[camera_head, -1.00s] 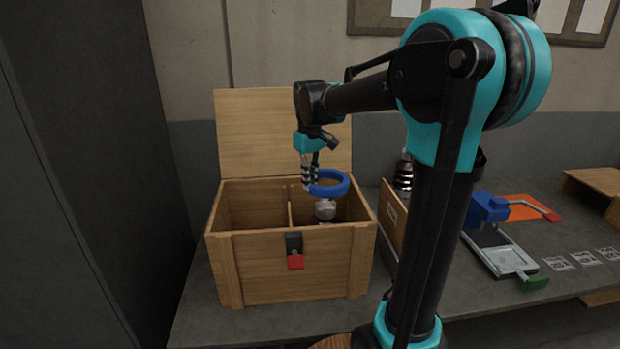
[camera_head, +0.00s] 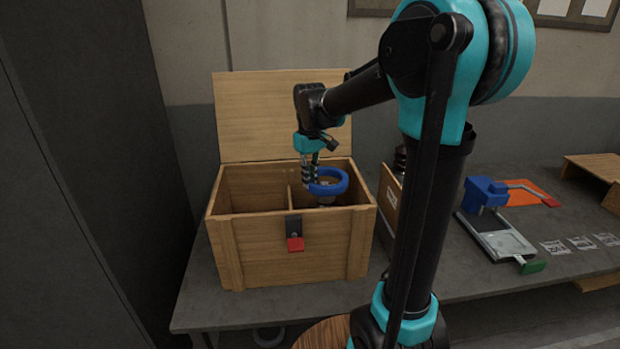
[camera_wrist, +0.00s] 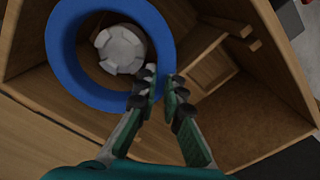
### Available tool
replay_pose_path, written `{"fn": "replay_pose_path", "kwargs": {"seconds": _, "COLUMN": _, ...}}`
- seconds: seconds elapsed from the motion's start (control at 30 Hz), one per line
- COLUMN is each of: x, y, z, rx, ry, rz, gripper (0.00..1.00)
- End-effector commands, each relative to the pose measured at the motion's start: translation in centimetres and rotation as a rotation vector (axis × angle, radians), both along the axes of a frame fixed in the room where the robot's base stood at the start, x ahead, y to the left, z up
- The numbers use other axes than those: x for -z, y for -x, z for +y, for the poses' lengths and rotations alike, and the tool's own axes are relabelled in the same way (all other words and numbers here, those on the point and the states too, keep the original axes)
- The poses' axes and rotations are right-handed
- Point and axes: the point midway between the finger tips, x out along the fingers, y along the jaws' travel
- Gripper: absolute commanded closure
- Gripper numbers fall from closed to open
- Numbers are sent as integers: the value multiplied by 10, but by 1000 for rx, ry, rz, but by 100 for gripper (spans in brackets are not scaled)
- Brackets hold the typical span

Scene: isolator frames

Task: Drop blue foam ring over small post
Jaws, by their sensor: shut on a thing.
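My gripper (camera_head: 310,178) is shut on the blue foam ring (camera_head: 342,187), holding its side wall. The ring is held roughly level over the right compartment of an open wooden box (camera_head: 255,250), near its rim height. In the wrist view the blue ring (camera_wrist: 62,52) surrounds, as seen from above, the pale notched top of a post (camera_wrist: 121,49). The post's top shows off-centre, toward the upper right of the ring's hole. My fingertips (camera_wrist: 161,80) are at the ring's lower right. The post's base is hidden, and I cannot tell whether the ring touches the post.
The box's raised lid (camera_head: 280,115) stands behind, and a divider (camera_head: 290,197) splits the box. A wooden panel (camera_head: 390,200) stands close on the right. A blue clamp-like device (camera_head: 485,192) and an orange sheet (camera_head: 530,194) lie farther right on the bench.

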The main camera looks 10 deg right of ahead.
Motion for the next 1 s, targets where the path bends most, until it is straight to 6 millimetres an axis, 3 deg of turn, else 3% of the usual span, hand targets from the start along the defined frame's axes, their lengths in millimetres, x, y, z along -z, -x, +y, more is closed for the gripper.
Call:
{"fn": "replay_pose_path", "kwargs": {"seconds": 0.13, "x": 0, "y": 0, "z": 0, "rx": 0, "ry": 0, "rz": 0, "gripper": 100}}
{"fn": "replay_pose_path", "kwargs": {"seconds": 0.2, "x": 0, "y": 0, "z": 0, "rx": 0, "ry": 0, "rz": 0, "gripper": 86}}
{"fn": "replay_pose_path", "kwargs": {"seconds": 0.37, "x": 0, "y": 0, "z": 0, "rx": 0, "ry": 0, "rz": 0, "gripper": 68}}
{"fn": "replay_pose_path", "kwargs": {"seconds": 0.77, "x": -7, "y": 0, "z": 0, "rx": 0, "ry": 0, "rz": 0, "gripper": 68}}
{"fn": "replay_pose_path", "kwargs": {"seconds": 1.0, "x": -48, "y": 0, "z": 0, "rx": 0, "ry": 0, "rz": 0, "gripper": 68}}
